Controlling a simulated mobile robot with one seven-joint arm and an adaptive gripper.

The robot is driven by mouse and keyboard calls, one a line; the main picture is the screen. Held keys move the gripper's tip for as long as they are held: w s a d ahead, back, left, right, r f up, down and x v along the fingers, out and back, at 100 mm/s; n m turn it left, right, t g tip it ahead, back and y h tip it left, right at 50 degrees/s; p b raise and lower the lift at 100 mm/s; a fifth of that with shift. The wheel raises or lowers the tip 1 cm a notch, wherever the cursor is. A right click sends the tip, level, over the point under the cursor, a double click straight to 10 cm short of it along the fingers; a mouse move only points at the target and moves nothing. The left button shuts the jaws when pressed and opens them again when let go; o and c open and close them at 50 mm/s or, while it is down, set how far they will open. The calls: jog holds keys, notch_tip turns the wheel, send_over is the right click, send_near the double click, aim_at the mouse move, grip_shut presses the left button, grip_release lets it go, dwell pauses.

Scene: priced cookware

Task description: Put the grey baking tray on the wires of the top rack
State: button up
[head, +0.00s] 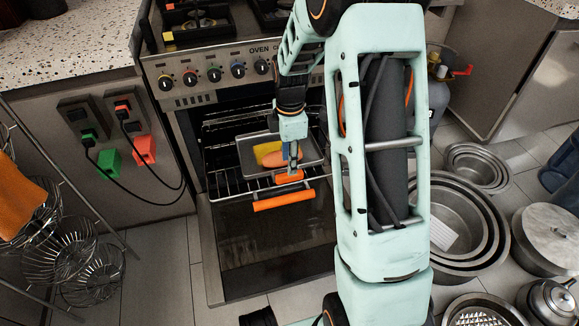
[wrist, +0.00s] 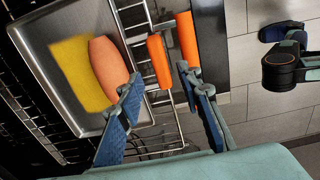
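The grey baking tray (head: 247,147) is at the open oven, over the wires of a pulled-out rack (head: 226,185); it looks flat, but I cannot tell whether it touches every wire. A yellow piece (head: 266,149) and an orange-pink piece (head: 278,160) lie in it. In the wrist view the tray (wrist: 45,62) is left of my gripper (wrist: 160,77). The gripper's blue fingers are apart with nothing clamped between them, close to the tray's near right side. An orange handle (wrist: 158,60) shows beyond the fingertips. In the head view, my gripper (head: 293,162) partly covers the tray's right side.
The oven door (head: 270,255) is folded down in front, below a longer orange handle (head: 284,199). A wire basket stand (head: 60,250) is at left. Nested round pans (head: 470,225) and a lidded pot (head: 545,240) stand on the floor at right. My arm hides much of the middle.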

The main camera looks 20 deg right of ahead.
notch_tip(320, 180, up, 6)
jog(key=shift+s+f+p, duration=0.1)
jog(key=shift+f+p, duration=0.05)
jog(key=shift+p, duration=0.45)
